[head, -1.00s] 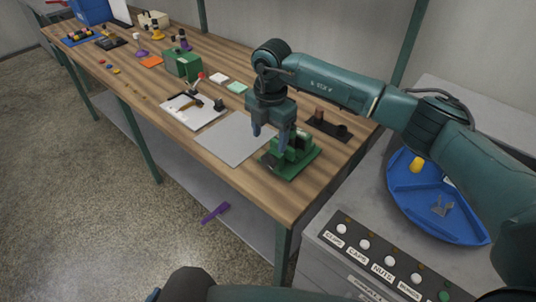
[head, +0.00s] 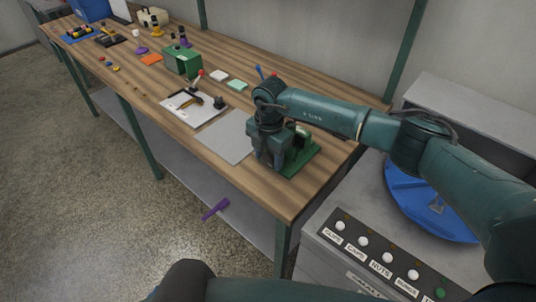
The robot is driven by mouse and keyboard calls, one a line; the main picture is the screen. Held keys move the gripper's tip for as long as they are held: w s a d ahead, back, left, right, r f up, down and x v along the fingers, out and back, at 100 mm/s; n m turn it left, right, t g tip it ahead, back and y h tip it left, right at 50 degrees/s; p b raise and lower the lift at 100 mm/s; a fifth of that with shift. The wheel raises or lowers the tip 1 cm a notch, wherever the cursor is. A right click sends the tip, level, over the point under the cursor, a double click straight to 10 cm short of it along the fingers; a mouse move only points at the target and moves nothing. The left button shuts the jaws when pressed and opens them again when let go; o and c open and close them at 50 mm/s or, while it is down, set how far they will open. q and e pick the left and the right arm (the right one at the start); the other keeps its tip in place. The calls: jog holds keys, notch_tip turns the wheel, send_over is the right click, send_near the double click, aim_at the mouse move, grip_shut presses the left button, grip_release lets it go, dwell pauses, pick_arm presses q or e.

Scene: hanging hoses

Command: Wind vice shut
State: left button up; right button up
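The green vice (head: 302,158) stands on its green base plate near the right front of the wooden bench. My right gripper (head: 270,160) is low at the vice's left side and covers part of it. The gripper's fingers are mostly hidden or too small and dark to tell apart, so I cannot see their opening or whether they touch the vice or its handle. My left gripper is not in view.
A grey sheet (head: 226,138) lies left of the vice, and a white board (head: 191,108) with a small tool lies beyond it. A green box (head: 183,62) stands farther back. A blue tray (head: 408,200) and a button panel (head: 375,262) are at right.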

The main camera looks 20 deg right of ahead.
jog(key=c, duration=0.7)
jog(key=shift+o, duration=0.2)
jog(key=shift+s+d+t+y, duration=0.15)
jog(key=shift+t+y, duration=0.25)
jog(key=shift+t, duration=0.2)
jog(key=shift+s+f+t+y+b, duration=0.1)
jog(key=shift+f+t+y+b, duration=0.2)
jog(key=shift+t+y+b, duration=0.45)
jog(key=t+y+b, duration=0.1)
jog(key=t+b, duration=0.1)
jog(key=b, duration=0.1)
jog(key=shift+s+d+f, duration=0.1)
jog(key=shift+s+d, duration=0.05)
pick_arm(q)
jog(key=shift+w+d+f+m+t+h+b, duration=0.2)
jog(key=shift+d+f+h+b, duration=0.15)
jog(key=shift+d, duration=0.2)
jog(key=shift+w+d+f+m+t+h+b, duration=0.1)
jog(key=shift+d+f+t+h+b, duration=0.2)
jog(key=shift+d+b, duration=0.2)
pick_arm(e)
jog(key=shift+r+t+y, duration=0.2)
jog(key=shift+t+y, duration=0.05)
jog(key=shift+t, duration=0.3)
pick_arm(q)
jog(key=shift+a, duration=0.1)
pick_arm(e)
jog(key=o, duration=1)
